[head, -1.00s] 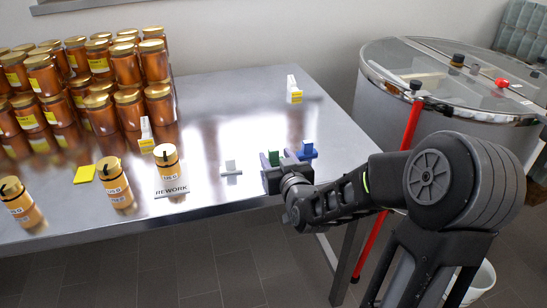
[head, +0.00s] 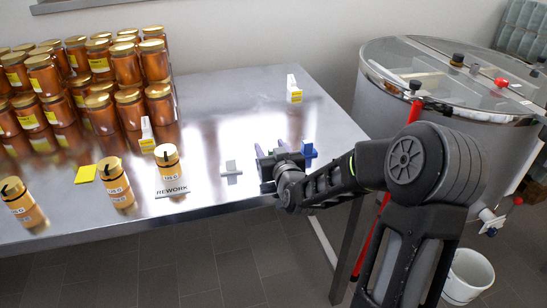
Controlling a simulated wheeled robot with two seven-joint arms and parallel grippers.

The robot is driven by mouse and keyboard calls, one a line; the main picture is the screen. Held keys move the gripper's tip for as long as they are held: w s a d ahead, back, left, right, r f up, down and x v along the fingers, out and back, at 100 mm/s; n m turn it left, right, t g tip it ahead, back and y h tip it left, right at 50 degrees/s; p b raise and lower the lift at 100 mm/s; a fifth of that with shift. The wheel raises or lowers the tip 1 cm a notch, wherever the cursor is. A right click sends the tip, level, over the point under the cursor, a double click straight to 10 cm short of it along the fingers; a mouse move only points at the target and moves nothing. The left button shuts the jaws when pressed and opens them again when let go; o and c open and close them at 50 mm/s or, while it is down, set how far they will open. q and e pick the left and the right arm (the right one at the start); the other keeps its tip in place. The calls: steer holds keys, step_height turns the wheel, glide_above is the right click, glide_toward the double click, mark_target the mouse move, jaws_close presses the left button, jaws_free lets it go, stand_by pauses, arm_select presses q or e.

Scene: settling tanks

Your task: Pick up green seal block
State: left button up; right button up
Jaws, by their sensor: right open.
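My right gripper (head: 270,154) is open at the front edge of the steel table, low over the small coloured blocks. The green seal block cannot be made out now; the gripper appears to cover its place. Whether it stands between the fingers cannot be told. A blue block (head: 308,150) stands just right of the gripper, and a grey block (head: 231,168) stands to its left. My left gripper is not in view.
Jars (head: 128,106) are stacked at the table's left. Labelled jars (head: 167,162) stand near the front edge by a REWORK sign (head: 172,190). A large steel tank (head: 395,105) stands right of the table. The table's middle is clear.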

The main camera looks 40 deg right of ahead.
steer(key=shift+c, duration=0.2)
jaws_close()
stand_by(0.5)
step_height(320, 180, up, 10)
stand_by(0.4)
steer(key=shift+p, duration=0.3)
